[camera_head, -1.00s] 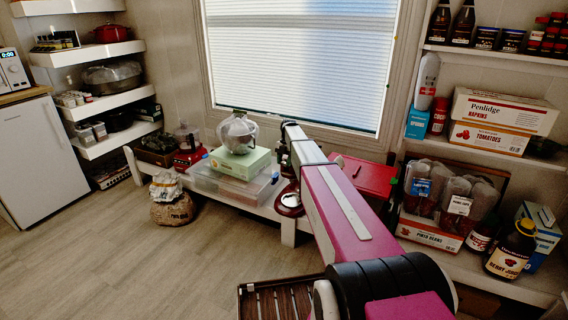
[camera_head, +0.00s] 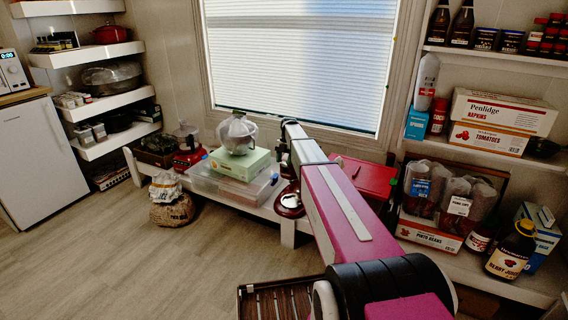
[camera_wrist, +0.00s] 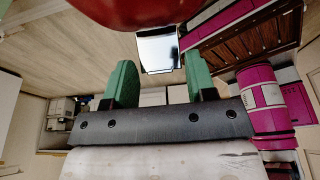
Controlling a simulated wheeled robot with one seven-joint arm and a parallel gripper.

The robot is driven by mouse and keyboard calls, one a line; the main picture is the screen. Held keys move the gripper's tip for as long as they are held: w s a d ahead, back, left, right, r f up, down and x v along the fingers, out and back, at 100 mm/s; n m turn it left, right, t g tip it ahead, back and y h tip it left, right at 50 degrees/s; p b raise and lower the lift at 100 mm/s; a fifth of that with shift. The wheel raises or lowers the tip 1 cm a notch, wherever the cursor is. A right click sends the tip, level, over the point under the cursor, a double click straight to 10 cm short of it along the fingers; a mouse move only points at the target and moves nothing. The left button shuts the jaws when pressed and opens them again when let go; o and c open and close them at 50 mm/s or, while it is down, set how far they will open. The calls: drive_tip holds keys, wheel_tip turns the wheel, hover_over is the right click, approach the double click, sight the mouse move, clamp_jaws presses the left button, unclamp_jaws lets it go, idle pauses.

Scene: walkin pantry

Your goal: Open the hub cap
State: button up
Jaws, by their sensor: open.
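In the wrist view a rounded glossy red body (camera_wrist: 145,12) fills the top edge. A shiny silver squarish piece (camera_wrist: 158,50), which looks like the hub cap, shows just below it. My gripper (camera_wrist: 159,62) has its two green fingers apart, one to each side of this piece in the picture. I cannot tell whether either finger touches it, and nothing appears clamped. In the head view a red and silver rounded object (camera_head: 290,202) sits on the low white bench, partly hidden by my arm. The fingertips are not clear in that view.
A green box (camera_head: 240,165) with a wrapped rounded item on top sits on a clear bin left of my arm. A red box-like item (camera_head: 366,177) is right of it. Shelves with jars, boxes and bottles stand at right. The floor at left is mostly clear, except for a sack (camera_head: 171,208).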

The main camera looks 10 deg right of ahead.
drive_tip(key=v, duration=0.9)
drive_tip(key=shift+r, duration=0.25)
drive_tip(key=shift+d, duration=0.1)
drive_tip(key=s+a+f+m+t, duration=0.1)
drive_tip(key=s+f+m, duration=0.3)
drive_tip(key=s+m, duration=0.5)
drive_tip(key=s+a+f+m+t+h, duration=0.1)
drive_tip(key=s+f+m, duration=0.4)
drive_tip(key=s+m, duration=0.5)
drive_tip(key=s+a+f+m+h, duration=0.1)
drive_tip(key=s+f+m, duration=0.4)
drive_tip(key=s, duration=1.7)
drive_tip(key=m, duration=0.4)
drive_tip(key=shift+s+a+f+m+t, duration=0.15)
drive_tip(key=shift+s+f+m+t, duration=0.1)
drive_tip(key=shift+s+m+t, duration=0.15)
